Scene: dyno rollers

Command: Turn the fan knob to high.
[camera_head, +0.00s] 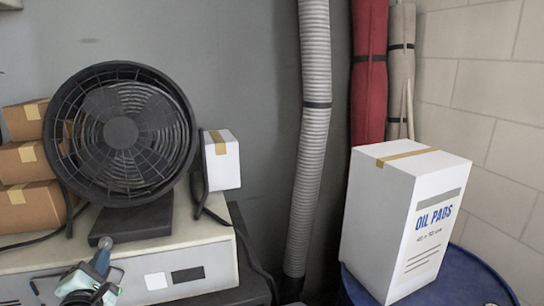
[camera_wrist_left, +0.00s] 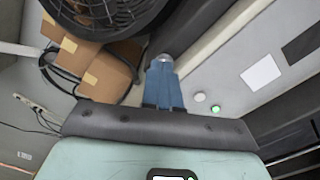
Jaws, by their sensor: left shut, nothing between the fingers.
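The black round fan (camera_head: 121,133) stands on a white cabinet (camera_head: 215,258) at the left, with its dark base (camera_head: 132,220) near the cabinet's front edge. My left gripper (camera_head: 103,258) is just in front of and below that base, its blue fingers together and nothing between them. In the left wrist view the shut fingers (camera_wrist_left: 162,80) point toward the fan (camera_wrist_left: 105,15). A small pale rounded shape (camera_wrist_left: 164,58) shows at their tips; I cannot tell if it is the knob or whether they touch it. No knob pointer or setting is readable. My right gripper is out of view.
Cardboard boxes (camera_head: 28,162) stand left of the fan, and a small white box (camera_head: 222,160) right of it. A pale button (camera_wrist_left: 199,96) and green light (camera_wrist_left: 215,109) sit beside my fingers. A white carton (camera_head: 400,215) stands on a blue drum (camera_head: 470,280).

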